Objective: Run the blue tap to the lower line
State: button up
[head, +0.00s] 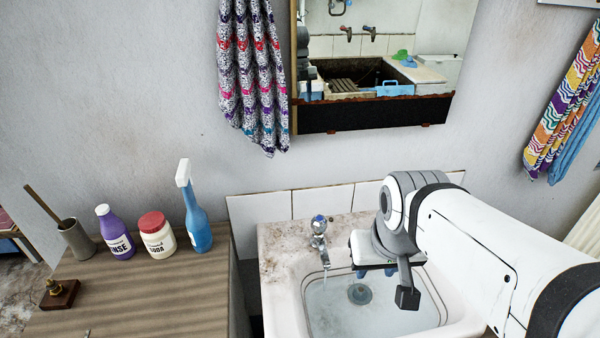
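The tap with a blue mark on its top (319,222) stands on the back left ledge of the white washbasin (285,262). Its spout points down into the bowl, and a thin pale streak shows below it; I cannot tell for sure that it is running water. Dark lines run around the inner wall of the bowl. Clear water seems to lie in the bottom, over the grey drain (360,293); its level against the lines is hard to read. My gripper (378,270) is over the back of the bowl, right of the tap and apart from it. Its fingers are mostly hidden by my wrist.
A wooden counter (150,300) at left holds a purple bottle (116,240), a soda jar (157,240), a blue spray bottle (196,225) and a brush in a pot (76,240). A mirror (385,60) and towels (253,75) hang above. My arm covers the basin's right side.

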aim_at(319, 223)
jog(key=u, duration=1.4)
jog(key=k, duration=1.1)
jog(key=z, duration=0.7)
jog(key=i, duration=1)
jog(key=z, duration=0.1)
